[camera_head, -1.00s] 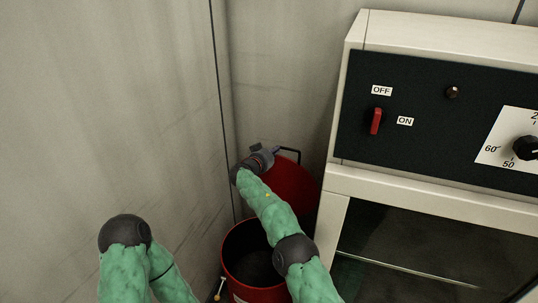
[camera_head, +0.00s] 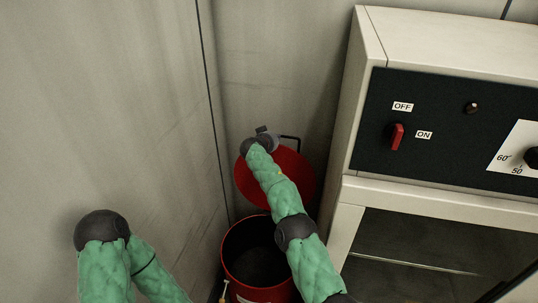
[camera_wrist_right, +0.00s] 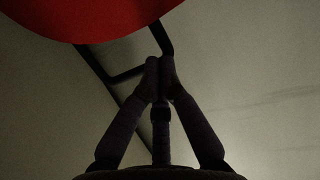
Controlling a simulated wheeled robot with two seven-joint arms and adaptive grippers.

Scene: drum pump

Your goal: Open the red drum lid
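The red drum (camera_head: 236,243) stands in the corner, its top open and its dark inside showing. Its red lid (camera_head: 301,182) is raised behind the drum, tilted up near the wall. It fills the upper left of the right wrist view (camera_wrist_right: 90,15). A black bar handle (camera_head: 295,138) sticks out at the lid's top. My right gripper (camera_wrist_right: 160,68) has its fingertips together at this handle and looks shut on it. In the head view my right arm passes over the drum and hides part of the lid. My left gripper is out of view; only my left arm shows.
A cabinet with a black control panel (camera_head: 445,125) and red switch (camera_head: 397,137) stands close to the right of the drum and lid. Bare walls (camera_head: 110,100) meet in a corner behind and to the left of the drum.

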